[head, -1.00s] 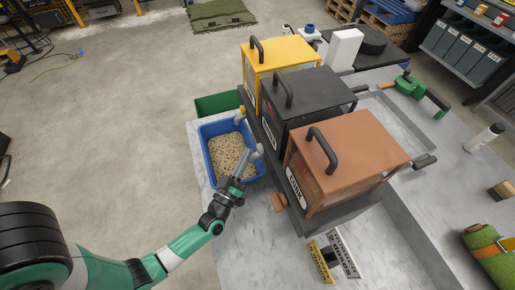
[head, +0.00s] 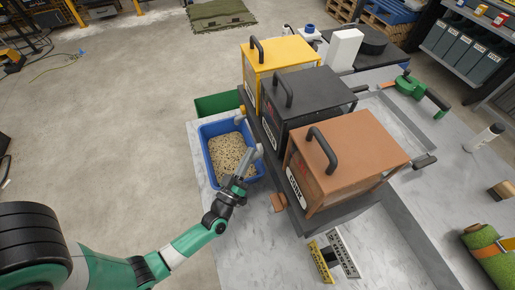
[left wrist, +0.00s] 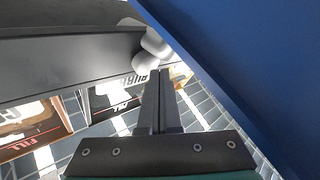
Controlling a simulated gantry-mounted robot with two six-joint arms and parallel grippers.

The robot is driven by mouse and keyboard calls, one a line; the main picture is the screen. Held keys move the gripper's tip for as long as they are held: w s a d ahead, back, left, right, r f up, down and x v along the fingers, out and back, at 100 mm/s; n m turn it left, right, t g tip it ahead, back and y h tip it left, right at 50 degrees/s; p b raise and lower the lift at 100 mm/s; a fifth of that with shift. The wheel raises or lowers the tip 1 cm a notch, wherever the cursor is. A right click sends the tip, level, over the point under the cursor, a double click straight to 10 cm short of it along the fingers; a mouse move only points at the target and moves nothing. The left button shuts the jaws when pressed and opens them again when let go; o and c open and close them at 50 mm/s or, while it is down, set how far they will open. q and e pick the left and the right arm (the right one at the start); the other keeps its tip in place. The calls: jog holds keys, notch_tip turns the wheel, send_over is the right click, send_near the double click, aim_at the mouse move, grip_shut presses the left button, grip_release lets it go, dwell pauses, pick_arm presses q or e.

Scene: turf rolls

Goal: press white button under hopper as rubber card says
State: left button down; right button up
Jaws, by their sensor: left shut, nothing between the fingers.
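Three hoppers stand in a row on a dark base: yellow (head: 285,53), black (head: 316,92) and brown (head: 352,148). My left gripper (head: 248,165) is shut and empty, beside the front of the hopper row at the blue bin's right edge. In the left wrist view, its fingertips (left wrist: 158,74) are close to a rounded white part (left wrist: 150,50) under the dark base; I cannot tell if they touch. A folded stand of cards (head: 345,254), one face yellow, stands before the brown hopper; its print is too small to read. My right gripper is not in view.
A blue bin (head: 205,158) of pale pellets sits left of the hoppers; its blue wall (left wrist: 250,60) fills the right of the wrist view. A green bin (head: 215,103) is behind it. An orange-brown part (head: 278,202) juts out near the brown hopper. A turf roll (head: 488,250) lies right.

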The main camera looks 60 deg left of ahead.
pick_arm(q)
jog(key=shift+w+d, duration=0.1)
jog(key=shift+w, duration=0.45)
dwell(0.9)
jog(key=shift+s+a, duration=0.2)
jog(key=shift+s, duration=0.75)
jog(key=s, duration=0.3)
jog(key=s+b, duration=0.1)
jog(key=s, duration=0.1)
jog(key=shift+a, duration=0.4)
